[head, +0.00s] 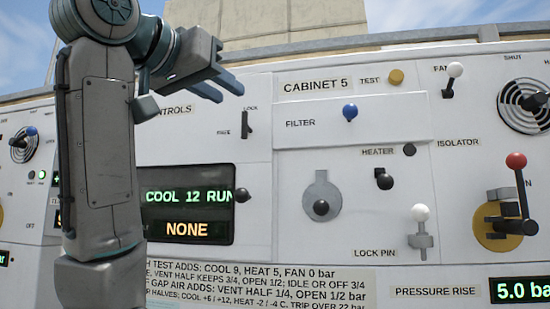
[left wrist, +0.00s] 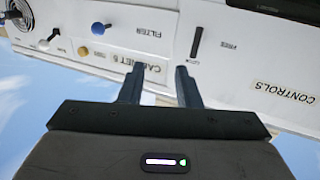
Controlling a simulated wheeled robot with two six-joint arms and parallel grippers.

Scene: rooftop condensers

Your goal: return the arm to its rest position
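My left arm rises at the left of the head view, in front of the white control panel (head: 350,160). Its left gripper (head: 229,92) is raised near the panel's upper part, left of the CABINET 5 label. In the left wrist view the two fingers of the left gripper (left wrist: 160,72) stand apart with nothing between them. The panel shows upside down beyond the fingertips there, and no contact with it is visible. My right gripper is in neither view.
The panel carries a lock lever (head: 247,124), blue filter knob (head: 350,112), fan lever (head: 453,78), heater switch (head: 384,179), white-knobbed lock pin (head: 420,228) and red-knobbed isolator handle (head: 515,190). A display (head: 187,205) reads COOL 12 RUN and NONE, partly behind my arm. Open sky lies above.

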